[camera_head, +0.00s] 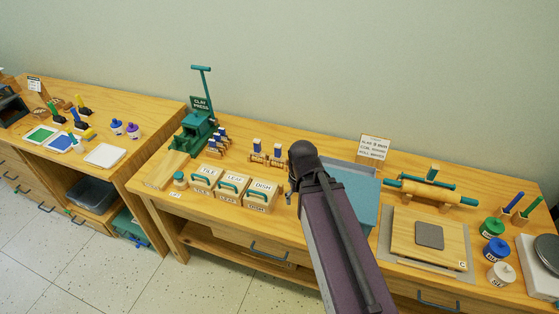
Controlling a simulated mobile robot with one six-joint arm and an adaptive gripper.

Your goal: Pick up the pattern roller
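A tan rolling pin with teal handles (431,193) lies across a wooden stand on the right part of the bench. A small teal-handled tool stands upright just behind it. Small blue-and-white cylinders (257,146) stand in a wooden rack left of my arm, with a similar group (217,141) further left. I cannot tell for certain which of these is the pattern roller. My arm rises from the bottom middle and bends over the bench beside the teal-grey tray. My gripper's fingers do not show; the arm hides what lies behind it.
The teal-grey tray (360,199) is partly behind my arm. Three lidded boxes (232,189) stand to its left, and a green clay press (196,134) beyond them. A wooden board (405,243) lies at the front right. Coloured jars (496,251) stand right of it.

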